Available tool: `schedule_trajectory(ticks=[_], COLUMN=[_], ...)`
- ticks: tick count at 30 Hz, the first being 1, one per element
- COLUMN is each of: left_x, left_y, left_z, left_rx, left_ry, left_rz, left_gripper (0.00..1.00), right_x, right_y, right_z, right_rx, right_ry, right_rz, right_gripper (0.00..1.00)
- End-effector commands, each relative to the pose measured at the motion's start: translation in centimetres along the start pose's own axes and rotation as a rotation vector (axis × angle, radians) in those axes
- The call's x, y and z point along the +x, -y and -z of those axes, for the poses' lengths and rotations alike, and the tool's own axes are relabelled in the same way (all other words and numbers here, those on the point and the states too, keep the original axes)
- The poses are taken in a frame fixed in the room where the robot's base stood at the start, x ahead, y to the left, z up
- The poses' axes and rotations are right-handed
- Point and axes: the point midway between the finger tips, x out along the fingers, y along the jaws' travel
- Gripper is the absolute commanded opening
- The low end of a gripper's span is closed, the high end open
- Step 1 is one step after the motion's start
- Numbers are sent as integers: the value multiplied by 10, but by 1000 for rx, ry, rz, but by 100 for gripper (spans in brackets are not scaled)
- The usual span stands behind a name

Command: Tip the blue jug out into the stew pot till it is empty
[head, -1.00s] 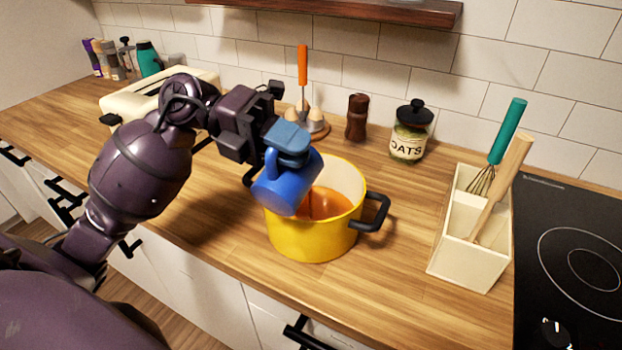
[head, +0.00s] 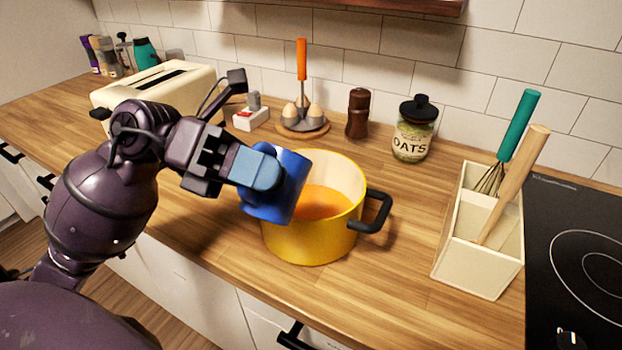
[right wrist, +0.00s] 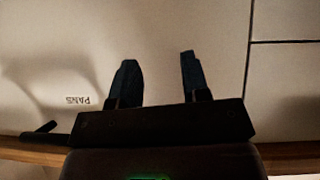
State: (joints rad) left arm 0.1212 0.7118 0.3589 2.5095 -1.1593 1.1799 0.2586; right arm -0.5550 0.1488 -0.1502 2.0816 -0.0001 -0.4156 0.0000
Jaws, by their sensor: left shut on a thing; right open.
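The yellow stew pot (head: 312,238) stands on the wooden counter and holds an orange-brown liquid. My left gripper (head: 262,168) is shut on the blue jug (head: 285,190) at the pot's left rim. My right gripper (right wrist: 160,82) is open and empty in the right wrist view, in front of a pale cabinet front.
A cream utensil holder (head: 478,268) with a whisk and wooden tool stands right of the pot, beside the black hob (head: 580,260). The oats jar (head: 413,132), brown mill (head: 358,115), egg stand (head: 302,125) and toaster (head: 160,88) stand behind.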

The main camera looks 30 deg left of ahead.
Motion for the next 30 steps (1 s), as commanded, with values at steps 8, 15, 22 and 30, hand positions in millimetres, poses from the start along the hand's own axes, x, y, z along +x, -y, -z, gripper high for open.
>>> schedule_trajectory(ticks=[8,15,22,30], left_x=[-3,-3,-2,-2], left_y=[13,13,11,9], left_z=[7,24,42,62], left_rx=[151,250,342,456], left_ry=[33,54,71,93], left_rz=[1,1,1,1], left_gripper=[0,0,0,0], right_x=[-10,-17,-20,-20], right_y=[-2,-4,-6,-8], right_z=[21,14,18,17], right_rx=[12,13,8,4], right_ry=[-36,-15,-20,-15], right_rz=[-8,-13,-14,-14], right_gripper=[43,43,43,43])
